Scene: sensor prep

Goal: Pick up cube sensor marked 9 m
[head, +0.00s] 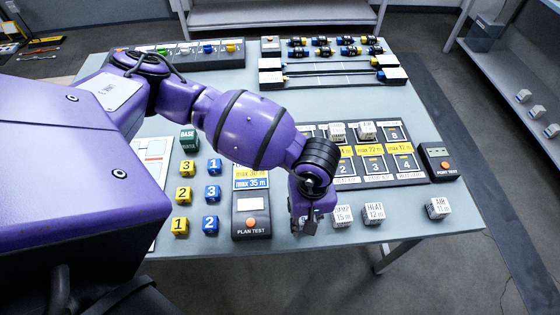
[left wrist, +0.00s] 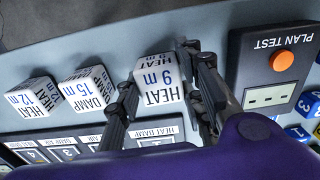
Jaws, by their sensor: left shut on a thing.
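The white cube sensor marked HEAT 9 m (left wrist: 158,80) sits between the dark fingers of my left gripper (left wrist: 163,92) in the left wrist view. The fingers are shut on its two sides. In the head view my left gripper (head: 307,212) points down near the front edge of the table, and it mostly hides the cube there. I cannot tell whether the cube touches the table. My right gripper is not in view.
Cubes marked DAMP 15 m (head: 342,216) and HEAT 12 m (head: 374,213) stand close to the right of the gripper. An AIR 11 m cube (head: 438,208) stands farther right. A plan test box (head: 251,216) is at the left. A numbered board (head: 350,184) lies behind.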

